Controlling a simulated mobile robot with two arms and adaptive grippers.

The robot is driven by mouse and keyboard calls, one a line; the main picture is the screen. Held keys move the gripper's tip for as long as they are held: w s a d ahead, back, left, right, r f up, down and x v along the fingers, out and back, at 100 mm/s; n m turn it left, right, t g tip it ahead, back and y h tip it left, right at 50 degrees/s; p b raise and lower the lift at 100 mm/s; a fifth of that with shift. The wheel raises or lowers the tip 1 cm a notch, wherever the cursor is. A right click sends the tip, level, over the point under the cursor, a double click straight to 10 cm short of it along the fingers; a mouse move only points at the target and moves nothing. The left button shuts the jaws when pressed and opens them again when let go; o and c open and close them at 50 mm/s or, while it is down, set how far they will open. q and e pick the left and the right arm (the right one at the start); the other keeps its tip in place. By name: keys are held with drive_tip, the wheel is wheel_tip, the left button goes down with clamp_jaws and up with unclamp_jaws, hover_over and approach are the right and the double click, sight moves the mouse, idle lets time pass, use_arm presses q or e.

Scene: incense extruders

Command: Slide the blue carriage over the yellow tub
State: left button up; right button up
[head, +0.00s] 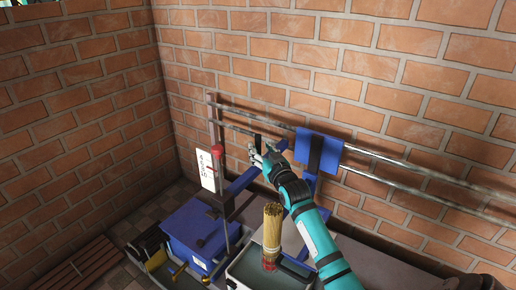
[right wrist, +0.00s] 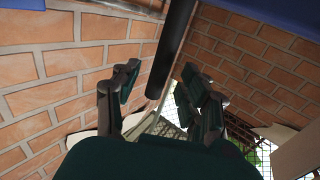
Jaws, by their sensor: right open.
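The blue carriage (head: 331,154) is a blue block on two metal rails along the brick wall, with blue beams running down and left from it. My right gripper (head: 257,157) is left of the blue block, by a short black bar (head: 256,141). In the right wrist view its open fingers (right wrist: 160,92) stand on either side of a dark bar (right wrist: 171,48); I cannot tell whether they touch it. A small yellowish container (head: 157,257) at the lower left, partly hidden, may be the yellow tub.
A blue box (head: 186,228) stands below the red-knobbed post (head: 217,152). A bundle of tan sticks (head: 272,228) stands upright by a grey tray (head: 240,272), below my right arm. The rails (head: 420,172) run clear to the right. A slatted wooden pallet (head: 85,268) lies lower left.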

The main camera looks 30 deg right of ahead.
sight(259, 148)
use_arm(q)
drive_tip(key=shift+v, duration=1.15)
use_arm(e)
drive_tip(key=shift+w+d, duration=0.15)
drive_tip(key=shift+w, duration=0.65)
drive_tip(key=shift+w+d, duration=0.15)
drive_tip(key=shift+w, duration=0.6)
use_arm(q)
drive_tip(key=shift+w, duration=0.15)
use_arm(e)
clamp_jaws()
drive_tip(key=shift+f, duration=0.2)
